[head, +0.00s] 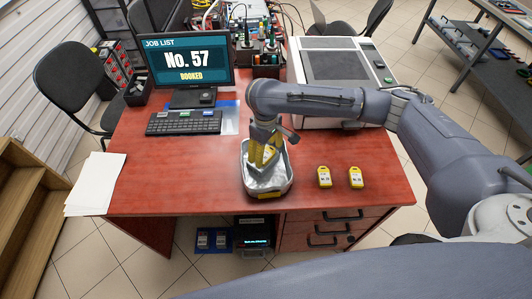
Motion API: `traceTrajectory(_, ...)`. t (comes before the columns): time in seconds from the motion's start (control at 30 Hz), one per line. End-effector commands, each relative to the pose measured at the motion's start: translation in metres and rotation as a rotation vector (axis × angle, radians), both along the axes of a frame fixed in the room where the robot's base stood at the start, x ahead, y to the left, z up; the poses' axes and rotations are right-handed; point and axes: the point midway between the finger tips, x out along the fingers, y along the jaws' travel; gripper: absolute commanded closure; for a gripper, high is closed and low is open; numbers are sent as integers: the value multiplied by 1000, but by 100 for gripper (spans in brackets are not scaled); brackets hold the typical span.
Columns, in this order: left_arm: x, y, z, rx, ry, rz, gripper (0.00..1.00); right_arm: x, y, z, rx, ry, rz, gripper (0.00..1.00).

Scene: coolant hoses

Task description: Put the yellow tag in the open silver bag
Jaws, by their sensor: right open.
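An open silver bag (283,181) stands near the front edge of the red desk, with a yellow patch on its front. My right gripper (264,160) points down into the mouth of the bag and is open. A yellow piece (269,154) shows at its fingers, inside the bag's outline; I cannot tell whether it touches the fingers or the bag. Two yellow tags lie on the desk right of the bag, a left one (324,176) and a right one (356,177); their print is too small to read. My left gripper is not in view.
A monitor (188,62) reads "No. 57 BOOKED", with a keyboard (184,122) before it. A white machine (343,65) stands behind my right arm. Papers (95,184) lie at the desk's left edge. The desk left of the bag is clear.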

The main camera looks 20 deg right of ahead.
Motion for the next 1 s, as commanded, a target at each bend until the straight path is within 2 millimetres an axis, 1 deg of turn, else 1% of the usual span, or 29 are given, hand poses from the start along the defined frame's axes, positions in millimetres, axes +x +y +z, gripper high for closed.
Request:
traceTrajectory(0.03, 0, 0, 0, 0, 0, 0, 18, 1, 0, 8, -1, -4, 1, 28)
traceTrajectory(0.3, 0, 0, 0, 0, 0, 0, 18, 2, -1, 51, -2, -5, 1, 28)
traceTrajectory(0.5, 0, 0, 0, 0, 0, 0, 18, 1, -1, 78, -2, -4, 0, 28)
traceTrajectory(0.73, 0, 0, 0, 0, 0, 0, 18, 1, 0, 99, -1, -2, 1, 28)
traceTrajectory(1.0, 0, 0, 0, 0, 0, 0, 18, 0, 0, 108, -1, 0, 0, 28)
